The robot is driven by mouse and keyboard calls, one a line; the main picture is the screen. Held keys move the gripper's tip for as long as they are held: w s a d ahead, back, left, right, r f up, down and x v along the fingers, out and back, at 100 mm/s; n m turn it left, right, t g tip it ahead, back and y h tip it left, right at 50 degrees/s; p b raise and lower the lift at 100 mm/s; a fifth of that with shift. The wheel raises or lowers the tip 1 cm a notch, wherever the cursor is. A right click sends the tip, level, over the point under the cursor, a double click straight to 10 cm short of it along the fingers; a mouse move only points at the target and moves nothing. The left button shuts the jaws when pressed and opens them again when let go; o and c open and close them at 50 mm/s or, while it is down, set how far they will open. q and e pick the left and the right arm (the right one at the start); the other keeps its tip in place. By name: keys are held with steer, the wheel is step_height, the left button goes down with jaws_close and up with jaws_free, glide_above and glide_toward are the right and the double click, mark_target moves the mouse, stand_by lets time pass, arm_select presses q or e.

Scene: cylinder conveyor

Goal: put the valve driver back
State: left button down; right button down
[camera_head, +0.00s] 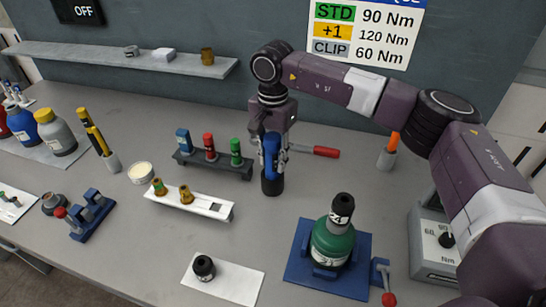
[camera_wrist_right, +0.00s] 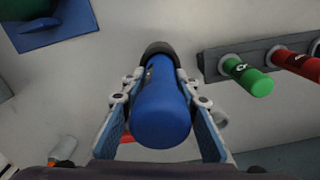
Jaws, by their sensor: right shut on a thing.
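My right gripper (camera_head: 272,158) points down and is shut on a blue cylindrical tool, taken as the valve driver (camera_head: 271,145). Its blue body also shows between both fingers (camera_wrist_right: 163,100) in the right wrist view. A black cylindrical part (camera_head: 271,183) sits below the blue body, at the table. I cannot tell whether it is the driver's head or a separate holder, or whether it touches the table. The driver looks upright. My left gripper is not in view.
A dark rack (camera_head: 215,167) with blue, red and green cylinders stands left of the gripper. A red-handled tool (camera_head: 322,151) lies behind it. A green bottle (camera_head: 332,243) sits on a blue base in front. A white rack (camera_head: 190,203) stands front left.

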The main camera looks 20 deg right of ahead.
mark_target(273, 136)
steer(key=shift+f+b, duration=0.55)
steer(key=shift+f, duration=0.2)
steer(key=c, duration=1.5)
jaws_free()
steer(key=shift+r, duration=0.1)
steer(key=shift+o, duration=0.3)
steer(key=shift+s, duration=0.1)
steer(key=shift+r+p, duration=1.6)
steer(key=shift+r, duration=1.35)
